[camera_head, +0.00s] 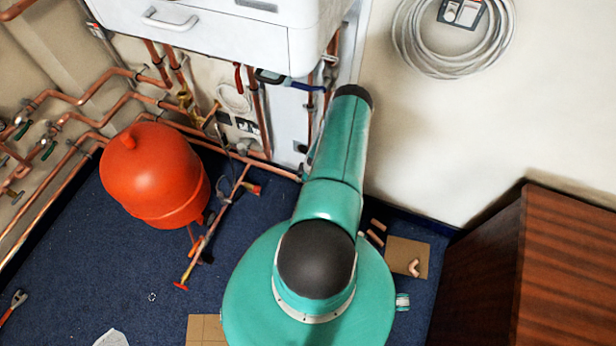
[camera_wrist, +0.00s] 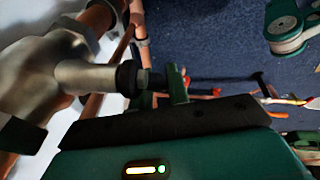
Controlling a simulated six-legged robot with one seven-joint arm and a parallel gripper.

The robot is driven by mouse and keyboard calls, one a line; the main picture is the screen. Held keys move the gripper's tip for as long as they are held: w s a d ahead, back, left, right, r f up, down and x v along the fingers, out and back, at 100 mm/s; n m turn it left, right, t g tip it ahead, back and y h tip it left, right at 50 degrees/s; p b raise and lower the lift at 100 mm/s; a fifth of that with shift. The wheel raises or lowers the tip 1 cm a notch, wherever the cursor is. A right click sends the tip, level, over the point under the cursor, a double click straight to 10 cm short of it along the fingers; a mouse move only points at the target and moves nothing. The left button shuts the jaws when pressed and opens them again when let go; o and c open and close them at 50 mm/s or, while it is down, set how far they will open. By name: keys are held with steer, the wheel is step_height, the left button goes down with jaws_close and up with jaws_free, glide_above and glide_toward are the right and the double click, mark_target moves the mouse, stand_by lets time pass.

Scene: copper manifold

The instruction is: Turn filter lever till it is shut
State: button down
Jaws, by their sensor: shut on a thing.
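In the wrist view, a grey metal valve body (camera_wrist: 45,80) with a side stem and dark nut fills the upper left. A green upright piece (camera_wrist: 179,84), which looks like the filter lever, stands at the end of the stem. My gripper (camera_wrist: 172,112) is at this piece and shut on it. Its dark front edge and green housing hide the lower part of the lever. I cannot read the lever's exact angle. In the head view my arm reaches up to the pipes under the white boiler, and the gripper is hidden.
The white boiler (camera_head: 210,30) hangs above the pipes. A red-orange vessel (camera_head: 150,175) stands to the left, with copper pipes (camera_head: 90,97) along the wall. A wooden cabinet (camera_head: 565,275) is at the right. Tools and cardboard (camera_head: 408,255) lie on the blue floor.

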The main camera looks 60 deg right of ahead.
steer(key=shift+w+r+t, duration=0.1)
steer(key=shift+w+t, duration=0.05)
steer(key=shift+t, duration=0.15)
steer(key=c, duration=1.3)
jaws_free()
steer(key=shift+c, duration=0.2)
steer(key=shift+g, duration=0.4)
